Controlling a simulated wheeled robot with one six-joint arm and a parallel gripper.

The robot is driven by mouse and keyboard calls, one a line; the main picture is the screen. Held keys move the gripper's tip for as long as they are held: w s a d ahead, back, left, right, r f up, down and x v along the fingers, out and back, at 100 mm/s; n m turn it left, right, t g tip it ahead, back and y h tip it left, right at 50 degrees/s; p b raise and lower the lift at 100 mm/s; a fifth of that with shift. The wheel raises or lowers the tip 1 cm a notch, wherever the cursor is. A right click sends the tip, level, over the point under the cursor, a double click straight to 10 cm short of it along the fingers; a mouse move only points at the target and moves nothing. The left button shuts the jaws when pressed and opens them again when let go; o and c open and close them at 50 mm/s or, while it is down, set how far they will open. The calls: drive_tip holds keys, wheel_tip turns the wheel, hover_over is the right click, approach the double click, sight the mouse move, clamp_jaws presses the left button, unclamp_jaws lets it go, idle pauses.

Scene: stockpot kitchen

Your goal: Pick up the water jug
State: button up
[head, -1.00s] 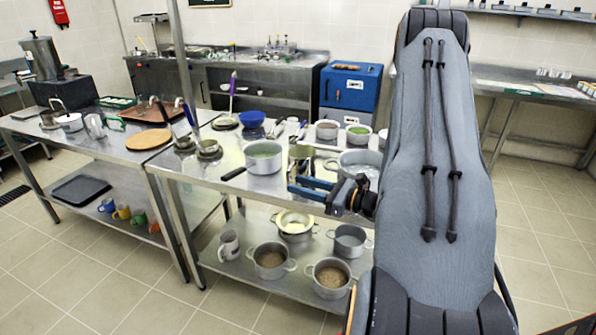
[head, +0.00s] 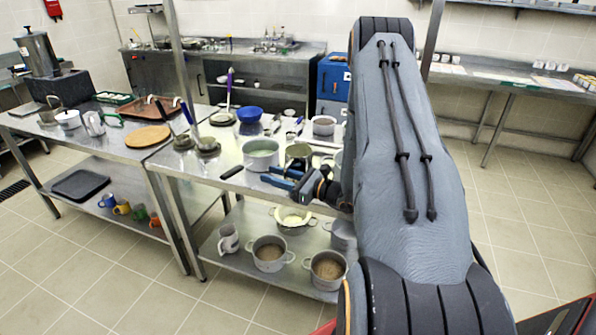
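My gripper (head: 271,175) is open and empty, its two blue fingers pointing left over the front edge of the middle steel table (head: 190,163). A metallic jug-like vessel (head: 298,152) stands on that table just behind the fingers, partly hidden by my gripper. A pale grey jug (head: 229,239) stands upright on the lower shelf, below and left of my gripper. Another metal jug (head: 94,124) stands on the left table. I cannot tell for certain which of these is the water jug. No jug is in my gripper.
A pot with green contents (head: 260,154) stands left of my gripper, with a black handle (head: 231,172) at the table edge. Ladles (head: 207,145) stand further left. Several pots, including one with brown contents (head: 269,254), fill the lower shelf. The floor in front (head: 110,265) is clear.

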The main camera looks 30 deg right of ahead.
clamp_jaws()
drive_tip(key=shift+r, duration=0.1)
